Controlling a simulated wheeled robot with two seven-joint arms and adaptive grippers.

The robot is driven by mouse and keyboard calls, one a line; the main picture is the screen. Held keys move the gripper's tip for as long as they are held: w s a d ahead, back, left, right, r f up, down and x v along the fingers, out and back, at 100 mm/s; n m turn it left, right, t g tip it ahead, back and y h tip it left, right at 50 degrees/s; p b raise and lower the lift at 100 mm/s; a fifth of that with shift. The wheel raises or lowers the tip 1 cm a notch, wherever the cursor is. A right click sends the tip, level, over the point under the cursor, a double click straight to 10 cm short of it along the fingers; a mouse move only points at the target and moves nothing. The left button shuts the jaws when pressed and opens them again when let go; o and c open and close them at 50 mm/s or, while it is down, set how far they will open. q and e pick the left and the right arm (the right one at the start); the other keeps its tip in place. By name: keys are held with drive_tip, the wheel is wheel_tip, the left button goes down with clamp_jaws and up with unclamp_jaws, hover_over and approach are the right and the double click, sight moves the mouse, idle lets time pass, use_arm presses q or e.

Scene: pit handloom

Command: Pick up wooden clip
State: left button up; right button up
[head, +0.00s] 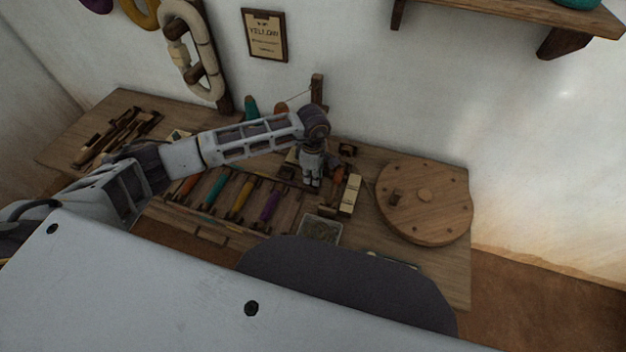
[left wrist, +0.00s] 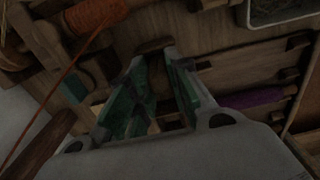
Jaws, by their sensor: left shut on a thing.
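My left gripper (head: 312,180) points down over the middle of the wooden table, just right of the rack of coloured bobbins. In the left wrist view its two greenish fingers (left wrist: 155,88) are closed around a small brown wooden piece, which looks like the wooden clip (left wrist: 159,75). The clip's lower part is dark and partly hidden by the fingers. In the head view the clip is hidden at the gripper, and I cannot tell whether it touches the table. My right gripper is in neither view.
A rack holds teal, yellow and purple bobbins (head: 271,205). A round wooden disc (head: 425,203) lies at the right, with a small tray (head: 320,231) nearer me. Wooden tools (head: 118,135) lie at the left. An orange thread spool (left wrist: 95,14) is near my gripper.

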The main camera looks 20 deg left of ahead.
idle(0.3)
use_arm(q)
wheel_tip(320, 180, up, 8)
drive_tip(key=shift+r, duration=1.05)
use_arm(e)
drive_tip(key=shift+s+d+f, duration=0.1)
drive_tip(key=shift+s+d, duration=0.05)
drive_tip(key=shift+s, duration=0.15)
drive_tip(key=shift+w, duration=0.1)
use_arm(q)
drive_tip(key=shift+s+f+p, duration=0.1)
drive_tip(key=shift+p, duration=0.2)
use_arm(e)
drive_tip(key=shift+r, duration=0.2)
